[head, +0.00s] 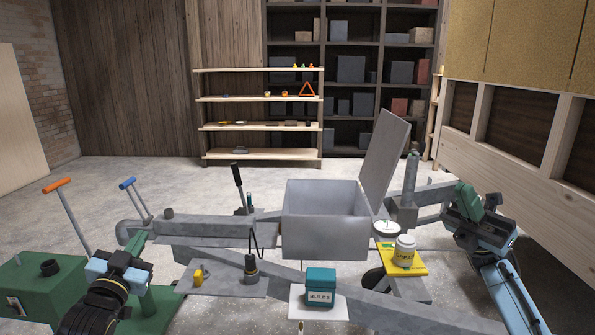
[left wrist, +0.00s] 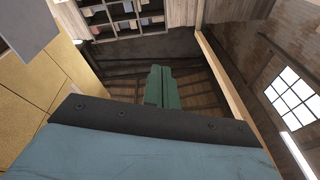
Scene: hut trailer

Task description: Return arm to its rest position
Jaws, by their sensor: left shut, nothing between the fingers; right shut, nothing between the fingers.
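My left gripper (head: 138,241) is at the left of the head view, above the left end of the grey trailer frame. Its green fingers are shut and empty; they also show in the left wrist view (left wrist: 162,88), pointing out over open space. My right gripper (head: 464,194) is at the right, beside the trailer and close to the wooden-framed wall. Its green fingers look closed together with nothing between them. Neither gripper appears to hold anything.
A grey box (head: 325,222) with its lid (head: 385,158) raised stands on the trailer frame (head: 375,308). A teal bulbs box (head: 320,284), a white jar (head: 404,251) on a yellow mat and a yellow piece (head: 199,276) lie around. A green machine (head: 38,285) stands left. Shelves (head: 262,155) stand behind.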

